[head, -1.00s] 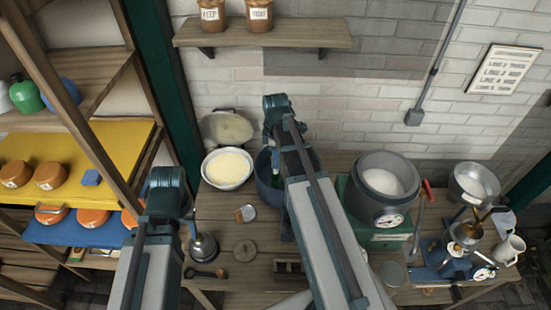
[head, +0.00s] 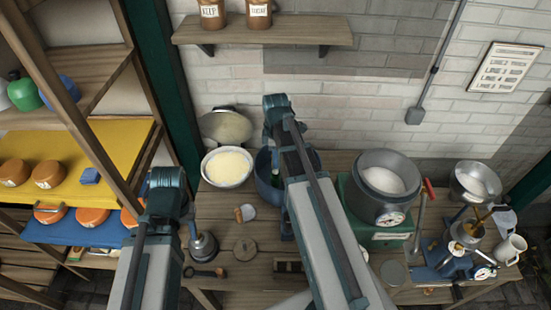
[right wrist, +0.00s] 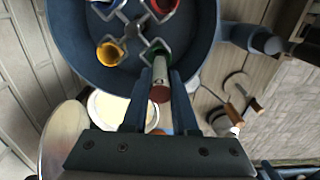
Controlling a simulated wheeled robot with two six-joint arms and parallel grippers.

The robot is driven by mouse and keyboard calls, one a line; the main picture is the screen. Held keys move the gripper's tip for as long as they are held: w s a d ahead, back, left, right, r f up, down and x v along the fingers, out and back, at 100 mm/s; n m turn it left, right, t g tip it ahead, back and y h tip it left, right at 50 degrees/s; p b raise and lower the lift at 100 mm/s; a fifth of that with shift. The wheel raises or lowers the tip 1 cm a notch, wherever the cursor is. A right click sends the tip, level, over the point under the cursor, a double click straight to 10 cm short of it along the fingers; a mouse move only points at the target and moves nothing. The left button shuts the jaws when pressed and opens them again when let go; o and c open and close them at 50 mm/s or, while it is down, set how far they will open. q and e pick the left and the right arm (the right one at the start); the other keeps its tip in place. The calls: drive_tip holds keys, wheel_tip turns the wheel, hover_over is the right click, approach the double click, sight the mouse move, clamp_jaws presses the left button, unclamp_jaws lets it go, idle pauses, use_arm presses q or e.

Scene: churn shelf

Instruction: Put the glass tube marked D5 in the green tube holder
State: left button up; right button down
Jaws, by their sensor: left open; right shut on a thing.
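My right gripper (right wrist: 160,108) is shut on a glass tube (right wrist: 159,68) with a dark reddish end toward the camera; no mark is readable on it. The tube points over the dark blue pot (right wrist: 75,60), which also shows in the head view (head: 268,190). A green tube holder (right wrist: 153,47) lies in the pot just behind the tube's far end, partly hidden by it. I cannot tell whether the tube touches it. My left gripper (head: 188,222) is at the left of the bench, its fingers mostly hidden by the arm, apart from the pot.
The pot also holds a yellow holder (right wrist: 110,53) and a red one, joined by metal wire. A bowl (head: 227,168) stands left of the pot; a large metal vessel (head: 385,185) stands right. A cup (head: 245,213) and round lid (head: 245,248) lie in front.

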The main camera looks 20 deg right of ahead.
drive_tip(key=shift+f+b, duration=3)
idle(1.4)
drive_tip(key=shift+c, duration=1.5)
unclamp_jaws()
drive_tip(key=shift+r, duration=0.15)
drive_tip(key=shift+r+p, duration=4.55)
drive_tip(key=shift+p, duration=0.15)
drive_tip(key=shift+s+f, duration=0.1)
